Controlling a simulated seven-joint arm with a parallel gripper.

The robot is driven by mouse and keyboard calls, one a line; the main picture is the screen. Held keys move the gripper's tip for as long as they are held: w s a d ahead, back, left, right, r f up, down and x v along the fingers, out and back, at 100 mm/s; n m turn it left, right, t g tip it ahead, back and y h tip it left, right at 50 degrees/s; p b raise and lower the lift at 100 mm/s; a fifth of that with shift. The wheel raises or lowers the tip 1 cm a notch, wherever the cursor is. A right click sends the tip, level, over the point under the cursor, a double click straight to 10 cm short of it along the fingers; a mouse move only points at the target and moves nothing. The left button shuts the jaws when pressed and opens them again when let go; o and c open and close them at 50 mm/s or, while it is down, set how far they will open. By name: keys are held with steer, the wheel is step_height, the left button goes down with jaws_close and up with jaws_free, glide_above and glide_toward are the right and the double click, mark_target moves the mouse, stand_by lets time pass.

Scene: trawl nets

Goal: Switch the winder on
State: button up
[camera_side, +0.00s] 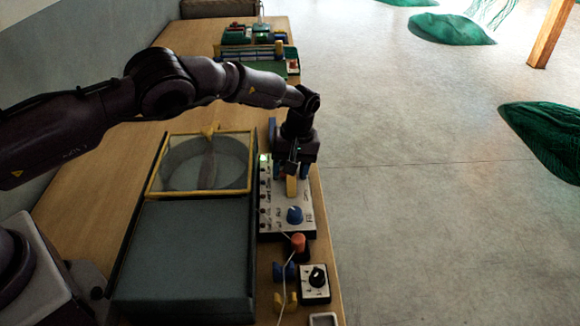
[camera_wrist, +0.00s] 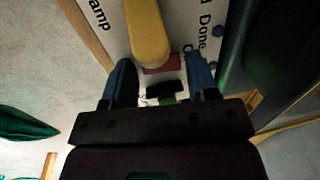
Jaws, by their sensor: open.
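The winder (camera_side: 185,250) is a grey box with a round drum under a clear lid (camera_side: 203,165) framed in yellow; the lid looks closed. A white control panel (camera_side: 270,225) stands along its right side, with a blue knob (camera_side: 294,214), a yellow lever (camera_side: 291,187) and a column of small labelled lamps, the top one lit green. My gripper (camera_side: 291,170) points down over the far part of the panel. In the wrist view, my gripper (camera_wrist: 159,66) is open, its blue fingers either side of a small black part (camera_wrist: 165,89). The yellow lever (camera_wrist: 148,35) is just beyond the fingertips.
A red-topped post (camera_side: 298,242), blue and yellow pieces and a small box with a black dial (camera_side: 317,278) are at the bench's near right. More equipment (camera_side: 255,50) stands at the far end. Green nets (camera_side: 450,28) lie on the open floor to the right.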

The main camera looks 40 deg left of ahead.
step_height(320, 180, up, 13)
steer(key=w+d, duration=0.1)
steer(key=shift+w+d, duration=0.2)
steer(key=shift+f, duration=0.1)
